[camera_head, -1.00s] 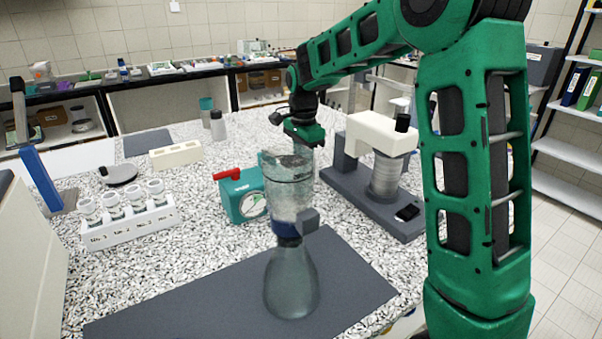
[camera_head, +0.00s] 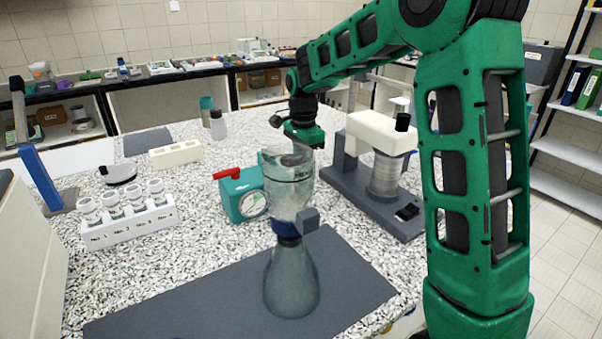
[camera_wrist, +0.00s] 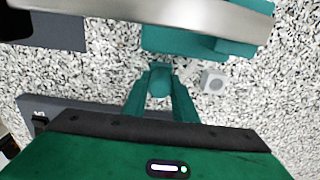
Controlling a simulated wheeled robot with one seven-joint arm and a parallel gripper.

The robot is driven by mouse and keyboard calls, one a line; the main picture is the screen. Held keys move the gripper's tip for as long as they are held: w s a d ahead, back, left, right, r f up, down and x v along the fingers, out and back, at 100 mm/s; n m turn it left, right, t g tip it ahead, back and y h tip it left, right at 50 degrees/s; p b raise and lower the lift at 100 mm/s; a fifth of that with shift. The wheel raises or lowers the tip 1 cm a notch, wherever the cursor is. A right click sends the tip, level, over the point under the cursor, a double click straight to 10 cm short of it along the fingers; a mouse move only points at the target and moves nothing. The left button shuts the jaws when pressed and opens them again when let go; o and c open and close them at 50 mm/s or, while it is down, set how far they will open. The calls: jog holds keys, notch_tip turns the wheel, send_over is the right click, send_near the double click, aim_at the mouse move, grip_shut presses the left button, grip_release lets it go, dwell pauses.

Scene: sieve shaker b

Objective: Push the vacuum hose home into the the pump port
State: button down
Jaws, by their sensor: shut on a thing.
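The teal pump (camera_head: 238,196) with a red handle and a round white gauge stands on the speckled bench. Its teal body also shows at the top of the wrist view (camera_wrist: 165,38), partly covered by a blurred silvery band. My gripper (camera_wrist: 160,88) points down at the bench; its two teal fingers are shut on a small teal cylindrical piece (camera_wrist: 160,80), which may be the hose end. In the head view my gripper (camera_head: 304,135) is behind and right of the pump, its fingertips hidden by the glass funnel. I cannot make out the pump port or the rest of the hose.
A glass flask (camera_head: 291,285) with a funnel (camera_head: 289,190) stands on a dark mat (camera_head: 190,305) in front. A sieve shaker (camera_head: 385,165) stands to the right. A white vial rack (camera_head: 130,225) is at left. A small grey block (camera_wrist: 213,82) lies beside the fingers.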

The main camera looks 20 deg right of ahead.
jog(key=c, duration=1.4)
grip_release()
jog(key=shift+o, duration=0.2)
notch_tip(320, 180, up, 11)
jog(key=shift+w+f, duration=0.1)
jog(key=s+d+f+n, duration=0.1)
jog(key=s+d+n, duration=0.1)
jog(key=s+d, duration=0.6)
jog(key=s+d+f+n, duration=0.2)
jog(key=s+d+n, duration=0.15)
jog(key=s, duration=0.95)
jog(key=s+f+n, duration=0.1)
jog(key=s+f, duration=0.1)
jog(key=s, duration=0.4)
jog(key=s+d+f+n, duration=0.1)
jog(key=s+f, duration=0.2)
jog(key=s, duration=0.2)
jog(key=s+d+f+n, duration=0.1)
jog(key=s+f+n, duration=0.1)
jog(key=s, duration=0.4)
jog(key=shift+s+d+f, duration=0.15)
jog(key=shift+s+d, duration=0.05)
jog(key=shift+s, duration=0.15)
